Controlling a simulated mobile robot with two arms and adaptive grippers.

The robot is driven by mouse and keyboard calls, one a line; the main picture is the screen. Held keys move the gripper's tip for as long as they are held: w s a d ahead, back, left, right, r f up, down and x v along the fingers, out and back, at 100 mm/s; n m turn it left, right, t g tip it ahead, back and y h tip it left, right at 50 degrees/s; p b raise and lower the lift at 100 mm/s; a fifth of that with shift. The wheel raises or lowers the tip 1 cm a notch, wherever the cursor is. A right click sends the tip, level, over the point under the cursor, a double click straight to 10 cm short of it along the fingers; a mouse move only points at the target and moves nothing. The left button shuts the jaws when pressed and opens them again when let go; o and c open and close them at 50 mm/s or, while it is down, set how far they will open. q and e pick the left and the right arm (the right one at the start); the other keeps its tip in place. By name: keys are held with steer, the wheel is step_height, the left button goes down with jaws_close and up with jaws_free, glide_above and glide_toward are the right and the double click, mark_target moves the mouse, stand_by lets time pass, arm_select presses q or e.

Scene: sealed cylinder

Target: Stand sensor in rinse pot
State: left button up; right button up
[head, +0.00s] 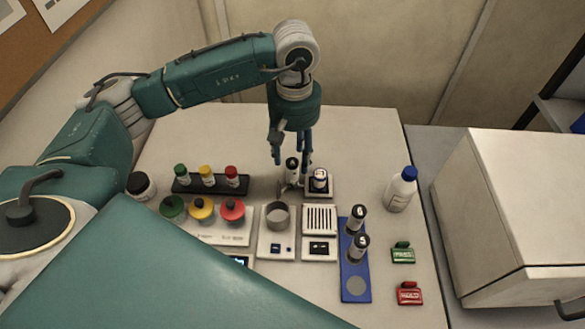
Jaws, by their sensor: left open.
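My left gripper (292,158) points down over the back middle of the table, its fingers apart. A small black-and-white cylinder (292,168) shows between and just below the fingertips; I cannot tell whether they touch it. It may be the sensor; its lower end is hard to make out. A round grey pot (277,215), likely the rinse pot, sits on a white unit in front of the gripper. Its visible inside looks empty. Another dark-and-white cylinder (319,178) stands in a square holder right of the gripper. My right gripper is not in view.
A blue strip (355,290) holds two upright dark cylinders (359,247). A slotted white block (319,219) stands beside the pot. Colour-capped vials (206,176) and coloured knobs (202,209) are left. A blue-capped bottle (400,190) and green (403,253) and red (409,294) tags are right.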

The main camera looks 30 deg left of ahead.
mark_target(293, 162)
arm_select(q)
steer(key=shift+s+a+f+p, duration=0.15)
steer(key=shift+f+p, duration=0.35)
steer(key=shift+f, duration=1.2)
jaws_close()
steer(key=shift+r, duration=0.1)
